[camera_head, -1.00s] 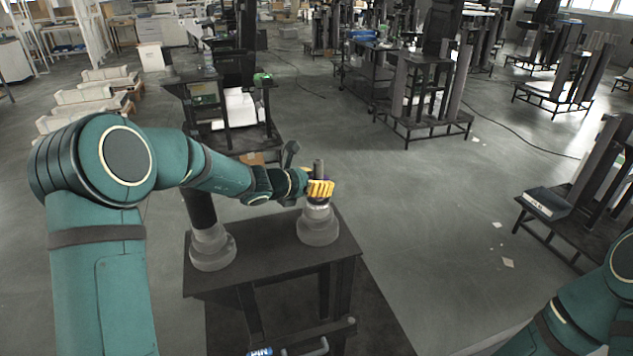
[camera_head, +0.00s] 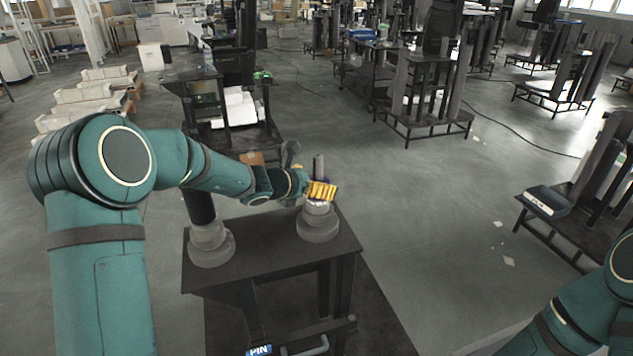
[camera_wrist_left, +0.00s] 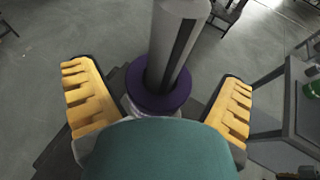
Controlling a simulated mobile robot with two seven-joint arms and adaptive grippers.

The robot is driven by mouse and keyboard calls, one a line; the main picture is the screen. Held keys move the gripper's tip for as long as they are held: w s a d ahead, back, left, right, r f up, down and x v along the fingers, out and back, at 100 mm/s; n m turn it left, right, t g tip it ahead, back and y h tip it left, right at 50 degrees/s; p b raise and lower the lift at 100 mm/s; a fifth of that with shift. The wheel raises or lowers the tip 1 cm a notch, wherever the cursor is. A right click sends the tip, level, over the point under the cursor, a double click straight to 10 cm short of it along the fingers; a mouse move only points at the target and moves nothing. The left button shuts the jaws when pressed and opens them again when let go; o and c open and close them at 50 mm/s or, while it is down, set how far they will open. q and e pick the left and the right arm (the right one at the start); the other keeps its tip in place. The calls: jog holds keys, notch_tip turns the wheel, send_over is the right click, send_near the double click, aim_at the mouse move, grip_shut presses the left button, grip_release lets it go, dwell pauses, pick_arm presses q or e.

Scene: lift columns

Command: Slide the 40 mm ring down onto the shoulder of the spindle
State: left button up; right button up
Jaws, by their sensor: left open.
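The spindle is a grey upright shaft with a dark slot (camera_wrist_left: 180,45), standing on a stepped grey base (camera_head: 317,228) on the right of the dark table. A purple ring (camera_wrist_left: 158,100) is around the shaft in the left wrist view. Pale metal shows just below it; whether the ring touches the shoulder cannot be told. My left gripper (camera_wrist_left: 158,98) is open, its yellow fingers apart on either side of the ring with visible gaps. In the head view the left gripper (camera_head: 322,191) hides most of the ring. My right gripper is out of view.
A thick dark post on a grey stepped base (camera_head: 212,246) stands on the left of the table (camera_head: 262,270). Benches and racks stand further back, with open floor to the right.

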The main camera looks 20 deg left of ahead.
pick_arm(q)
jog(key=v, duration=1.2)
dwell(0.5)
